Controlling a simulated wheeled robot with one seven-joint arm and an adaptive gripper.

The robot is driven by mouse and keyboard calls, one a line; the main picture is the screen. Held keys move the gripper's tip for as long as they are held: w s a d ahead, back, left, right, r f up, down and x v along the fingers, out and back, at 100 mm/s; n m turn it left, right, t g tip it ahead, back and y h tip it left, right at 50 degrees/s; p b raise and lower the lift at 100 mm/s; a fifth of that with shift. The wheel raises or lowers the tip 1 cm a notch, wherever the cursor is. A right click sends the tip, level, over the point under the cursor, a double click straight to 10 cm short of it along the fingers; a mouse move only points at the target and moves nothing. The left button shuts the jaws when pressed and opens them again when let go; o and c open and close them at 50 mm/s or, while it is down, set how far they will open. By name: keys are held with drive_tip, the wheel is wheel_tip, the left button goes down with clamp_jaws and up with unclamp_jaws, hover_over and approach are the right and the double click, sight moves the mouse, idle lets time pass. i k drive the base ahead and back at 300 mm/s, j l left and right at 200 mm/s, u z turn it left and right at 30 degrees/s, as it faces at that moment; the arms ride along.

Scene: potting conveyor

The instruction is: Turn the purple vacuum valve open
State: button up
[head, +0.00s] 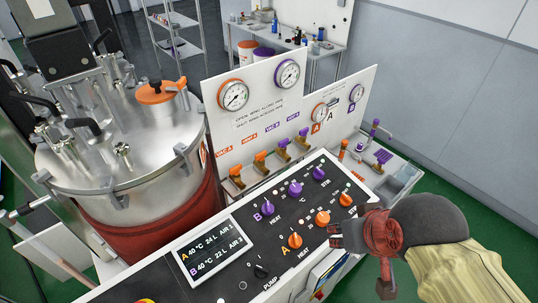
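Four small valves sit in a row at the foot of the white gauge panel, two orange and two purple. The purple vacuum valve (283,149) is the left one of the purple pair, under the label VAC B; its brass body shows below the handle. The exact angle of its handle is hard to read at this size. My gripper (333,236) is at the right, over the right part of the black control panel, well apart from the valve. Its fingertips look spread with nothing between them. My forearm reaches in from the lower right.
The sloping control panel (225,215) carries orange and purple knobs and a display (214,251). A steel tank (125,165) stands at the left. Round gauges (233,95) sit above the valves. Orange and purple dispensing fittings (372,130) stand behind my gripper at right.

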sight(284, 143)
drive_tip(key=l+u, duration=0.1)
drive_tip(key=l, duration=0.75)
drive_tip(key=k+l+u, duration=0.15)
drive_tip(key=l, duration=0.7)
drive_tip(key=i+l, duration=0.2)
drive_tip(key=i+l+u, duration=0.15)
drive_tip(key=l, duration=0.25)
drive_tip(key=i+l, duration=0.25)
drive_tip(key=i+u, duration=0.15)
drive_tip(key=i, duration=0.25)
